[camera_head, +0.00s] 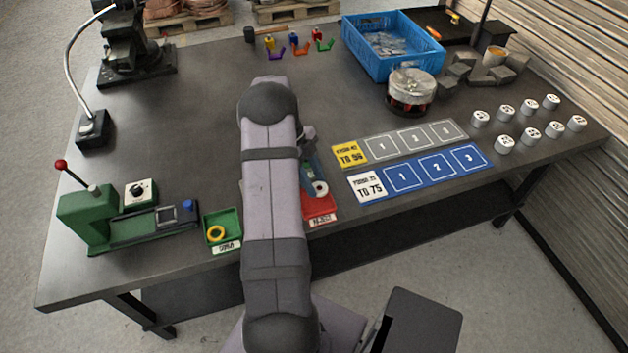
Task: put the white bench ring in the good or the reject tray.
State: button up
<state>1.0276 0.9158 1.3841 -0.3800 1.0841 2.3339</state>
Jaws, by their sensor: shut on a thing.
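The white bench ring (321,188) shows at the tip of my gripper (316,183), over the red tray (321,207). My gripper is shut on the ring; my arm hides part of the gripper and the left of the tray. I cannot tell how high the ring is above the tray floor. The red tray's front label seems to read reject.
A green bench device (88,215) with a red-knobbed lever stands left of the green tray. Blue (425,172) and grey (412,141) numbered strips lie right of the red tray. Several white numbered cylinders (505,141) stand farther right. The table's middle left is clear.

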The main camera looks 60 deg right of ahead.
jog(key=o, duration=1.3)
jog(key=shift+r, duration=0.15)
jog(key=shift+r+p, duration=1.85)
jog(key=shift+r, duration=1.55)
